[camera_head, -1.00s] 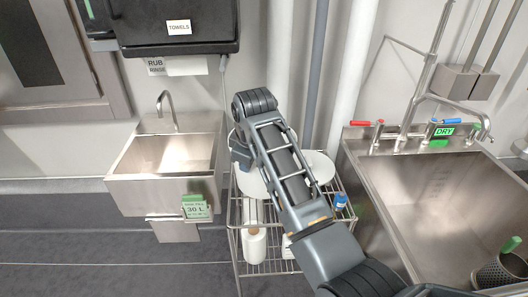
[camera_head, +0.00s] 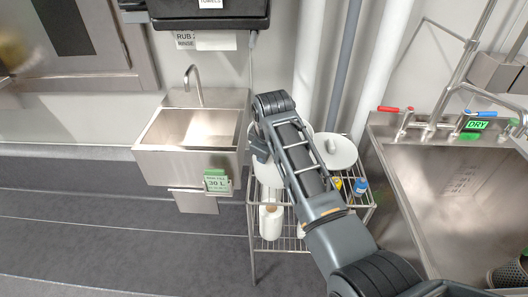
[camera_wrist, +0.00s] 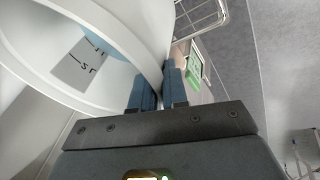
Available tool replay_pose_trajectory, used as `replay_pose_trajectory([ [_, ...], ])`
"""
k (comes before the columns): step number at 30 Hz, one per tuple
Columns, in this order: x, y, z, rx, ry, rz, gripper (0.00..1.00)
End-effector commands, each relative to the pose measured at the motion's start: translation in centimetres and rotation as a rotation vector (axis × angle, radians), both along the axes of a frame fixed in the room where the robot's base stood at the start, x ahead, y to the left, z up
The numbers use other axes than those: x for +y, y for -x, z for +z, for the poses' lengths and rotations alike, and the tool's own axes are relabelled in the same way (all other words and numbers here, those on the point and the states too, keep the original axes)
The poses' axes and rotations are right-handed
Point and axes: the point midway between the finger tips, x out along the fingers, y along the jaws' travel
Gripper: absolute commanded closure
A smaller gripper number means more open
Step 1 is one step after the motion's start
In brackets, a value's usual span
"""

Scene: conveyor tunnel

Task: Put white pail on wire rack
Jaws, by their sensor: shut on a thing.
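The white pail (camera_head: 267,174) is mostly hidden behind my arm in the head view, at the rack's left end. In the wrist view the pail (camera_wrist: 140,32) fills the upper left, with dark graduation marks on a grey patch inside. My gripper (camera_wrist: 161,91) is shut on its rim wall, one finger on each side. The wire rack (camera_head: 252,238) stands between the two sinks, and some of its wires (camera_wrist: 203,22) show at the top of the wrist view. I cannot tell whether the pail's base touches the rack.
A white roll or bottle (camera_head: 271,222) stands on the lower shelf. A small steel sink (camera_head: 190,150) is left, a large sink (camera_head: 450,200) right.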

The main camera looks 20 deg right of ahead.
Motion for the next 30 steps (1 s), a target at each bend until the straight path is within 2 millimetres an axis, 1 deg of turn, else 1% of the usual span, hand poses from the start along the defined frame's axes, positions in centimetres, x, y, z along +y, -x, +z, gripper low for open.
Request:
replay_pose_trajectory([
  [2,0.0,-0.2,0.1,-0.007,0.001,0.001,1.0],
  [3,0.0,0.0,-0.2,0.0,0.0,0.0,0.83],
  [10,0.0,0.0,-0.2,0.0,0.0,0.0,0.61],
  [17,0.0,0.0,-0.1,0.0,0.0,0.0,0.61],
  [20,0.0,0.0,0.3,-0.001,0.0,0.0,0.61],
  [23,0.0,0.4,1.3,-0.003,0.0,0.0,0.61],
  [26,0.0,1.1,3.0,-0.004,0.0,0.0,0.61],
  [30,0.0,2.1,5.8,-0.005,0.0,-0.001,0.61],
])
